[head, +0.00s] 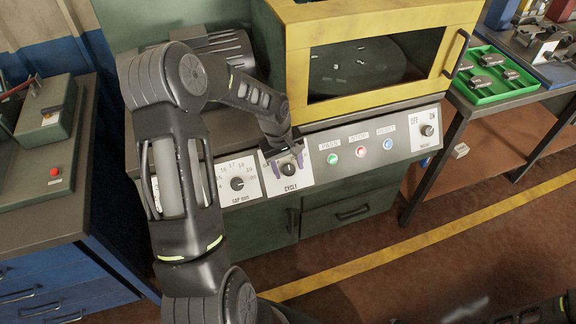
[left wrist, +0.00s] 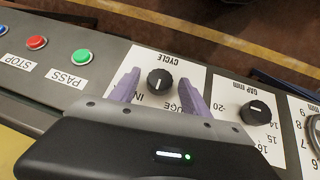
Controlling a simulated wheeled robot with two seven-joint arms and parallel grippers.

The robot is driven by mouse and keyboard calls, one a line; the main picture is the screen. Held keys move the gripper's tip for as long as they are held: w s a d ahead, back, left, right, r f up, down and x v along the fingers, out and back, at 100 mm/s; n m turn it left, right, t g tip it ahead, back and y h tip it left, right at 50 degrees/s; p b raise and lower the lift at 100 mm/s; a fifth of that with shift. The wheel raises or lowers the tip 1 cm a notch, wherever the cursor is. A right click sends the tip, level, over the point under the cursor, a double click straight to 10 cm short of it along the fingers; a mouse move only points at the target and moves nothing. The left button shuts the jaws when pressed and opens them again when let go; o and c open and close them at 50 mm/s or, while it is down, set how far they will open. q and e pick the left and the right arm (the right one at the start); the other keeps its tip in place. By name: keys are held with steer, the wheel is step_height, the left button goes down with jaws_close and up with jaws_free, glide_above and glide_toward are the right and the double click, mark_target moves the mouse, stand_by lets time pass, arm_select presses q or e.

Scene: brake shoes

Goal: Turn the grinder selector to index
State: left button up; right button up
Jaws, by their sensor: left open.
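The grinder selector is the black CYCLE knob (head: 289,170) on a white plate of the front panel. In the left wrist view the knob (left wrist: 159,79) shows upside down, with partly hidden lettering "IN" and "UGE" by it. A small pale mark shows on the knob; which label it points at is hard to tell. My left gripper (head: 287,163) is open, its two purple fingers on either side of the knob. In the left wrist view the fingers of this gripper (left wrist: 159,77) show gaps to the knob; contact is not visible. My right gripper is not seen.
The GAP mm knob (head: 237,184) is left of the selector. The PASS (head: 332,158), STOP (head: 360,152) and RESET (head: 388,144) buttons and motor switch (head: 427,130) are to the right. The yellow-framed grinder window (head: 370,70) is above. A green tray (head: 500,78) stands on the right table.

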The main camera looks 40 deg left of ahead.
arm_select(q)
jaws_close()
stand_by(0.4)
steer(key=shift+w+d, duration=0.1)
steer(key=m+g+y+b, duration=0.1)
steer(key=m+g, duration=0.1)
steer(key=shift+w+d+g+y+b, duration=0.15)
steer(key=shift+w+g+y+b, duration=0.15)
steer(key=shift+y+b, duration=0.1)
steer(key=m+g+y, duration=0.1)
steer(key=m+g+y+b, duration=0.1)
steer(key=m, duration=0.1)
steer(key=shift+w+d+f+g+y, duration=0.1)
steer(key=shift+d+f+g+y, duration=0.1)
steer(key=shift+g+y, duration=0.1)
steer(key=shift+d+m+g+y+b, duration=0.15)
steer(key=shift+m+g+y+b, duration=0.6)
steer(key=shift+m+y, duration=0.4)
jaws_free()
steer(key=shift+r, duration=0.15)
